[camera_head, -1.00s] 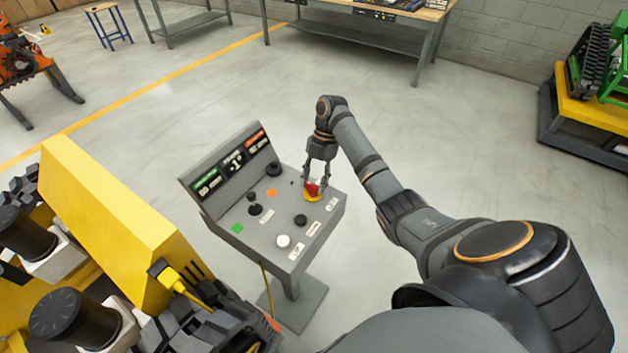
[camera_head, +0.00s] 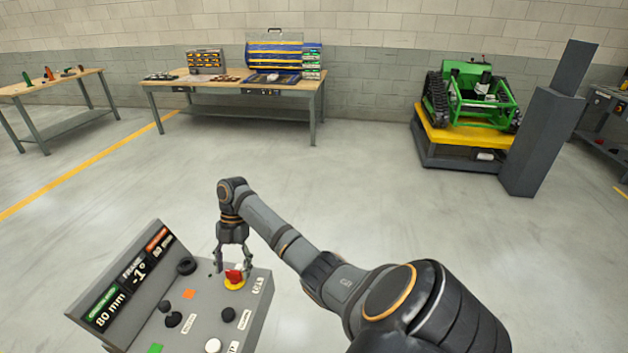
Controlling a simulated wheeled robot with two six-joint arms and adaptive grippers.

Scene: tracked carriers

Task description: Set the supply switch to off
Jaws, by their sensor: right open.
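A grey control console (camera_head: 200,335) stands at the lower left with a sloped top and a raised display panel (camera_head: 128,280). On its top is a red switch knob on a yellow base (camera_head: 234,284). The small labels are too small to read, so I cannot tell for sure that this is the supply switch. My right gripper (camera_head: 233,265) points down over the red knob, open, with its fingers on either side of it. Whether they touch it is unclear. My left gripper is out of view.
Close by on the console are a black knob (camera_head: 187,266), a black lever (camera_head: 172,319), another black knob (camera_head: 228,314) and a white button (camera_head: 213,345). A green tracked carrier (camera_head: 468,95) sits on a yellow-topped platform at the back right. The floor between is clear.

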